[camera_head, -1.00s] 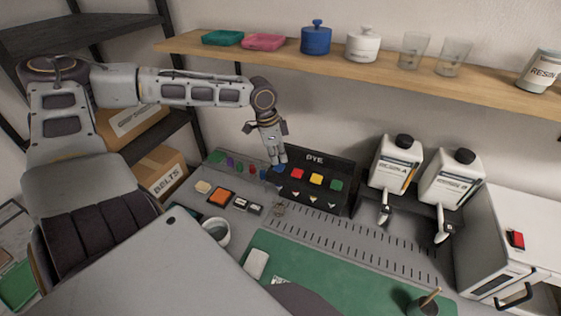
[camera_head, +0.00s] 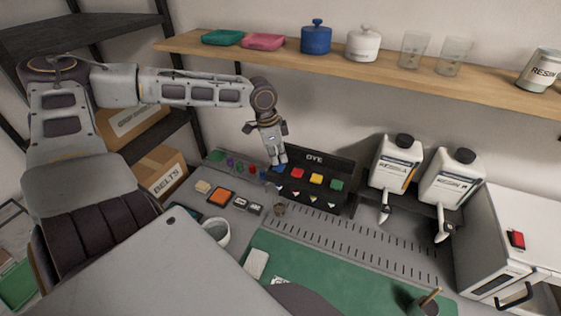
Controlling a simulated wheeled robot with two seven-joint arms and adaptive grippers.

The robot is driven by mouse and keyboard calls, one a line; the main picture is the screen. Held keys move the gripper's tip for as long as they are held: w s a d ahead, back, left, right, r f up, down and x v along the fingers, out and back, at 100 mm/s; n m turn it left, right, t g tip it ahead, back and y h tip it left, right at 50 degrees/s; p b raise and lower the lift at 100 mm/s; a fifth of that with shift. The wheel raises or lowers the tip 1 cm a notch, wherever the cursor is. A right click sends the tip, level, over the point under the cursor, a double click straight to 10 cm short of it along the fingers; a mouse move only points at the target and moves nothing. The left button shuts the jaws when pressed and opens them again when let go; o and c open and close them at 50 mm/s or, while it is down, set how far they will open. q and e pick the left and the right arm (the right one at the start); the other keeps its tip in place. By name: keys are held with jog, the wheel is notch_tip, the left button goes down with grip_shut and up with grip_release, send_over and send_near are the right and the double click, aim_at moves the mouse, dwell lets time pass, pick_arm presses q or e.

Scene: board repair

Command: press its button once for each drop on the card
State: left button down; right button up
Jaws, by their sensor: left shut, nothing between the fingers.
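The black dye station (camera_head: 344,170), marked DYE, stands at the back of the bench with a row of blue, red (camera_head: 297,173), yellow (camera_head: 316,179) and green (camera_head: 336,184) buttons. My left gripper (camera_head: 279,163) is shut and empty, pointing down at the blue button (camera_head: 279,169). Its fingertips overlap that button's upper edge; whether they touch it I cannot tell. A small clear cup (camera_head: 279,210) stands in front, below the blue button's end of the station. A small white printed piece (camera_head: 281,281) lies at the mat's front edge; I cannot make out drops. My right gripper is out of view.
Two white resin jugs (camera_head: 397,162) stand right of the station. A white mug (camera_head: 216,232), an orange pad (camera_head: 219,197) and small coloured bottles (camera_head: 240,165) are at left. A green mat (camera_head: 330,270) covers the front. A shelf (camera_head: 385,71) runs above.

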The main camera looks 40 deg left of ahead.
pick_arm(q)
jog(key=shift+f+b, duration=1)
jog(key=shift+f, duration=0.4)
jog(key=shift+r, duration=0.15)
jog(key=shift+r+p, duration=1.3)
jog(key=shift+f+b, duration=1.15)
jog(key=shift+f, duration=0.3)
jog(key=shift+r, duration=0.15)
dwell(0.5)
jog(key=shift+r+p, duration=1.3)
jog(key=shift+r, duration=0.05)
jog(key=shift+r+p, duration=2.7)
jog(key=shift+r, duration=0.3)
